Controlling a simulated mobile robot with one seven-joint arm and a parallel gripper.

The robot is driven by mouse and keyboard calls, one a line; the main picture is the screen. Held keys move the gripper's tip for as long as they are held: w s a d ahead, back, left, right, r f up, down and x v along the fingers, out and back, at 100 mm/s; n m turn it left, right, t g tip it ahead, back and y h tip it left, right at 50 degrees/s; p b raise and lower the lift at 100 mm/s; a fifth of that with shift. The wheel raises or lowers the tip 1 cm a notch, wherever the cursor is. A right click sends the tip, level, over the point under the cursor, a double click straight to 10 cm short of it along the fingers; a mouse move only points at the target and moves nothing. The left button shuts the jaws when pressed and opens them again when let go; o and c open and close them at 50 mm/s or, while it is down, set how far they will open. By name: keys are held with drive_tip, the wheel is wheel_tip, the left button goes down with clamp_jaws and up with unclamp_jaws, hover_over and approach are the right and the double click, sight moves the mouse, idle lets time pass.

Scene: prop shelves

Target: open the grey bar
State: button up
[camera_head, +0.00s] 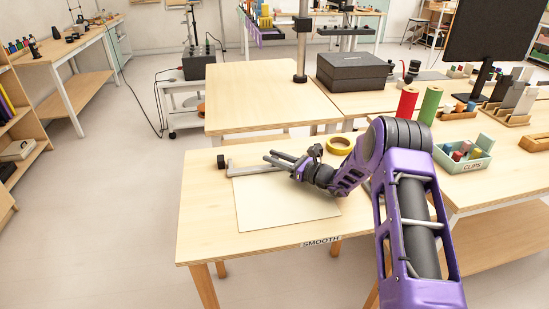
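The grey bar (246,171) lies along the back edge of a pale flat sheet (285,208) on the near wooden table. A short upright piece stands at its left end, with a black knob (220,161) just left of it. The bar's right part is hidden behind my gripper and arm. My gripper (268,156) is over the bar's middle, pointing left. Its two dark fingers look slightly apart with nothing visible between them. I cannot tell whether they touch the bar.
The near table (205,215) bears a SMOOTH label (321,241) at its front edge. A yellow tape roll (339,146) sits behind my wrist. Red (407,102) and green (430,105) cylinders and a CLIPS box (463,154) stand right. The table's left part is clear.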

clamp_jaws()
idle(0.8)
